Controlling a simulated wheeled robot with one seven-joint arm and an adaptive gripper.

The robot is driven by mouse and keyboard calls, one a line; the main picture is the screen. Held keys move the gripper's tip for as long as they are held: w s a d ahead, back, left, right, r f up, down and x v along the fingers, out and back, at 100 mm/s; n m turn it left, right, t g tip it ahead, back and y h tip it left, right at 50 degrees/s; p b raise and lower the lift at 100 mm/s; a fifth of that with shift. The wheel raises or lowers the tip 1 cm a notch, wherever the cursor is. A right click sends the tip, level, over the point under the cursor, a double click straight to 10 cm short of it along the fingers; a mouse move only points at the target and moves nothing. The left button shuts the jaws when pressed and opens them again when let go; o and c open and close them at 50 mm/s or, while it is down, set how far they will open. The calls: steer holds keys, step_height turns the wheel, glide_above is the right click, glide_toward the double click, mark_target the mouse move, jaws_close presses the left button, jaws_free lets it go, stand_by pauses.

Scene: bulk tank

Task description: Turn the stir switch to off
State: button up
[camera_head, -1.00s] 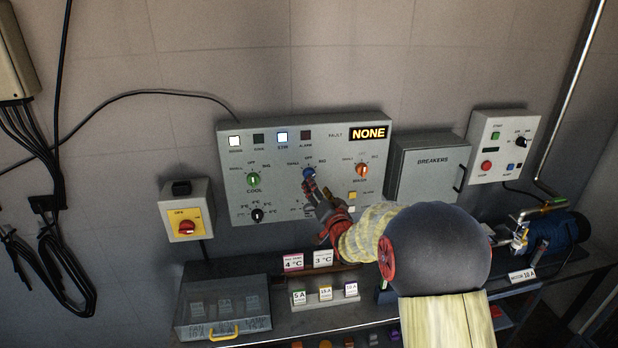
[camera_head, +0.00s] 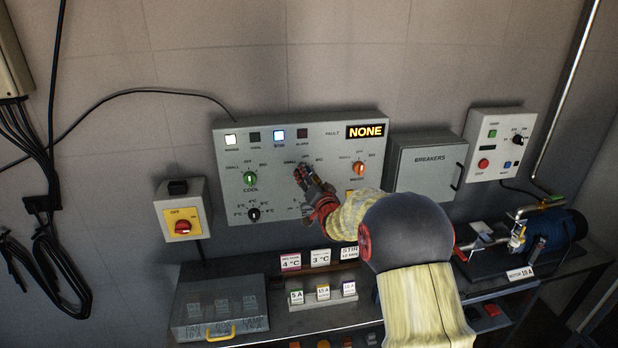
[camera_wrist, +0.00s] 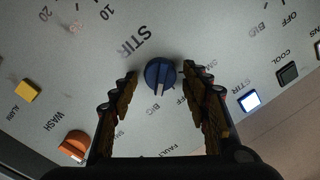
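The stir switch is a blue round knob (camera_wrist: 160,75) with a pale pointer mark, labelled STIR, on the grey control panel (camera_head: 228,200). In the wrist view its mark points down the picture, toward the lettering between the fingers. My gripper (camera_wrist: 159,74) is open, with a finger on each side of the knob and a small gap on both sides. In the head view my gripper (camera_head: 301,178) covers the knob. The stir lamp (camera_head: 279,135) is lit white-blue; it also shows lit in the wrist view (camera_wrist: 250,101).
The green cool knob (camera_head: 250,178) is left of my gripper and the orange wash knob (camera_head: 359,168) right. A black temperature knob (camera_head: 254,213) is lower left. The fault display (camera_head: 366,131) reads NONE. A breaker box (camera_head: 428,165) stands to the right; a cluttered bench (camera_head: 290,265) lies below.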

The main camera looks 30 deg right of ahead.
steer(key=c, duration=1)
steer(key=shift+n+b, duration=0.3)
steer(key=n+b, duration=0.7)
steer(key=n, duration=0.1)
steer(key=shift+a+r+n+g, duration=0.1)
steer(key=shift+a+n+g, duration=0.05)
steer(key=shift+n+g, duration=0.25)
steer(key=o, duration=1.2)
steer(key=shift+c, duration=0.2)
